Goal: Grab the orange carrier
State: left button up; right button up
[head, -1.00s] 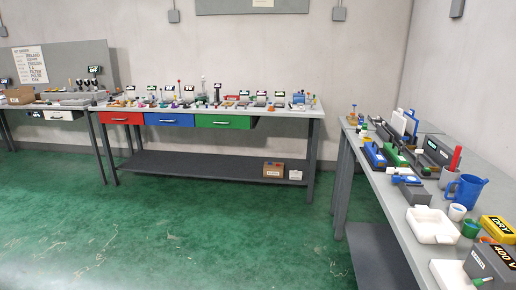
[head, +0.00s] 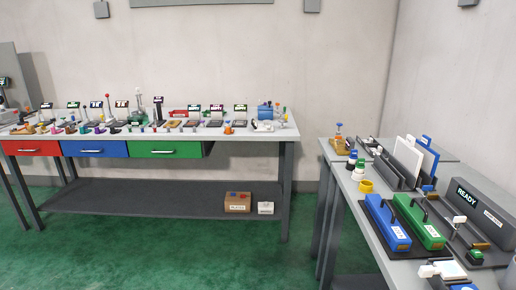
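I cannot make out an orange carrier for certain in the head view. A blue carrier-like block with a dark handle (head: 385,222) and a similar green one (head: 417,222) stand side by side on the right-hand table. A small orange object (head: 228,128) sits near the front edge of the far bench, too small to identify. Neither of my grippers is in view.
The right-hand table (head: 352,205) also holds a dark READY unit (head: 478,212), a yellow ring (head: 366,186) and upright white and blue panels (head: 414,160). The far bench has drawers and a lower shelf (head: 150,198) with a cardboard box (head: 237,202). Green floor (head: 200,258) between is clear.

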aim_at(227, 130)
jog(key=i, duration=1.95)
